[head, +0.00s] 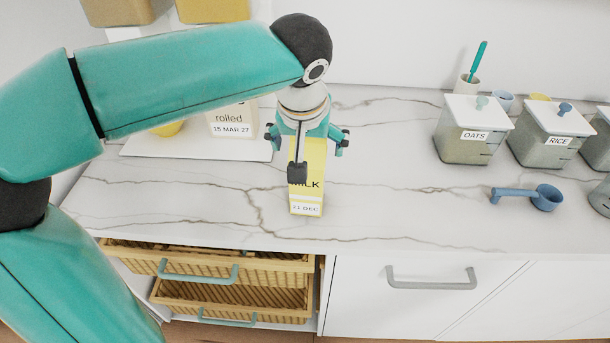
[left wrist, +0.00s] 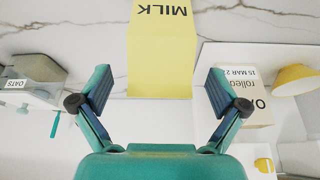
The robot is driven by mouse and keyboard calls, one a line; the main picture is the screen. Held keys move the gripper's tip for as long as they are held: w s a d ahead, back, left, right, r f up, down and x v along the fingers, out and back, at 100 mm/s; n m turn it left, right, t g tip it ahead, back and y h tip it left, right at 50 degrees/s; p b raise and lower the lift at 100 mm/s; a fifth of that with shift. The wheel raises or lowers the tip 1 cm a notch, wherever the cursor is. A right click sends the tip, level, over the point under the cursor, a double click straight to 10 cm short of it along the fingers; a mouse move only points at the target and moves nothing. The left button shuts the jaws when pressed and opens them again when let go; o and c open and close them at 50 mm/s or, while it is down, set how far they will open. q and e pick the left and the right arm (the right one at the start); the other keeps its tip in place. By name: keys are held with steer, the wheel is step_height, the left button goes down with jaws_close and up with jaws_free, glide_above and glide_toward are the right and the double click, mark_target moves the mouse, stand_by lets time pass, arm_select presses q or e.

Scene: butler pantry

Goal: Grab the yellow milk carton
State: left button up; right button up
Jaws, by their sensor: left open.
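The yellow milk carton (head: 307,192) stands upright on the marble counter, with a white label and the word MILK on its front. My left gripper (head: 306,155) is above and around the carton's upper part in the head view, and partly hides it. In the left wrist view the carton (left wrist: 160,55) shows upside down, between and beyond the two spread fingers of the left gripper (left wrist: 154,92). The fingers are open, with a gap on each side of the carton. My right gripper is not in view.
A box marked rolled (head: 233,118) stands on a white tray (head: 195,149) left of the carton. Lidded OATS (head: 468,148) and RICE (head: 545,150) canisters and a blue scoop (head: 545,198) are at the right. Wicker drawers (head: 230,297) are below. The counter between carton and scoop is clear.

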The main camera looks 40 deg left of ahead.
arm_select(q)
steer(key=shift+x, duration=1.95)
steer(key=shift+a, duration=0.1)
steer(key=c, duration=1.8)
steer(key=shift+w+r, duration=0.1)
steer(key=shift+c, duration=0.2)
